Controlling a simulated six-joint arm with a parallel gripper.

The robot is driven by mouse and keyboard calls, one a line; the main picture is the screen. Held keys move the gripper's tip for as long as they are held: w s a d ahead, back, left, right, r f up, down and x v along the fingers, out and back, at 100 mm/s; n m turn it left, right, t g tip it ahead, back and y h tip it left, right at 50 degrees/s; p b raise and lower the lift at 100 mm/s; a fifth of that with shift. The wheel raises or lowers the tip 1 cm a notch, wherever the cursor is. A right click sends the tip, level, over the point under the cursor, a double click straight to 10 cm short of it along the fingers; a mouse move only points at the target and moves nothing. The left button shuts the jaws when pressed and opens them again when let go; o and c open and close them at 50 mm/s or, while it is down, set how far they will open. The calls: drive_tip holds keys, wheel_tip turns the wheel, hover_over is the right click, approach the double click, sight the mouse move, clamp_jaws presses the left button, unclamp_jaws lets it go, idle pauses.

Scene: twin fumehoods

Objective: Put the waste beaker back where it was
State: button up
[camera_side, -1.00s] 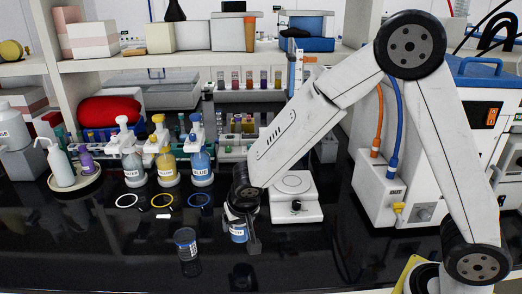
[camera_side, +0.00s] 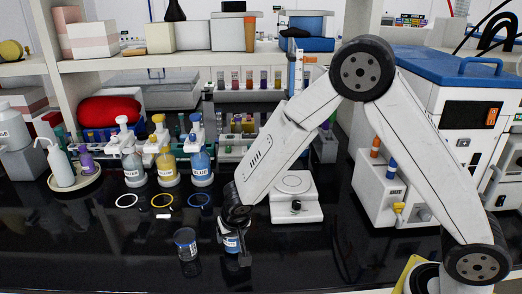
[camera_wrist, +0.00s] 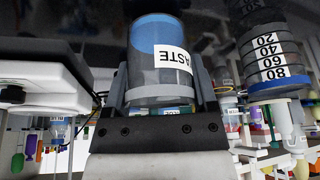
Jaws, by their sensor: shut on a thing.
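The waste beaker (camera_side: 231,244) is a small clear beaker with blue contents and a white label. In the wrist view the beaker (camera_wrist: 158,62) fills the middle, its label partly readable as "ASTE". My gripper (camera_side: 234,250) is shut on it, with one finger on each side of its wall. In the side view the beaker is low over the black bench, just right of a second beaker. I cannot tell whether its base touches the bench. My gripper covers part of it.
A graduated beaker (camera_side: 186,244) stands close on the left; it also shows in the wrist view (camera_wrist: 271,60). White, yellow and blue rings (camera_side: 199,200) lie behind, before the labelled bottles (camera_side: 201,165). A white balance (camera_side: 297,198) stands behind right. The front bench is clear.

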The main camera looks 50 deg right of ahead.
drive_tip(key=shift+f, duration=0.3)
drive_tip(key=shift+f, duration=0.1)
drive_tip(key=o, duration=1.3)
drive_tip(key=v, duration=1.2)
drive_tip(key=shift+s+a, duration=0.1)
